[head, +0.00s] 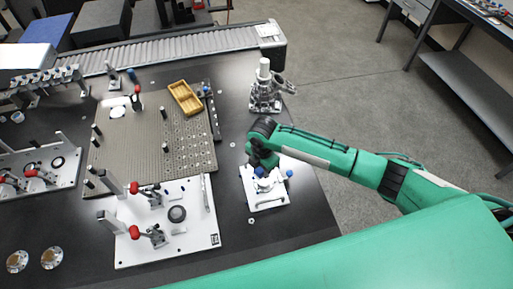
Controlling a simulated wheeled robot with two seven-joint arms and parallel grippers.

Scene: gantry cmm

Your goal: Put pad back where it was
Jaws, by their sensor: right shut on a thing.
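My right gripper (262,168) is low over a small white fixture plate (270,201) at the table's right side. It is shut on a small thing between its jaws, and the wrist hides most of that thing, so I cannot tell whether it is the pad. A white rounded part (267,184) and blue knobs (289,173) show just below and beside the jaws. A dark round disc (177,214) lies on the larger white fixture plate (196,236) to the left. My left gripper is out of view.
A perforated grey plate (135,140) with posts and a yellow tray (185,97) lies left of the gripper. A metal stand (264,92) is just behind it. Red-handled clamps (147,236) stand on the left fixtures. A roller conveyor (170,49) runs along the back.

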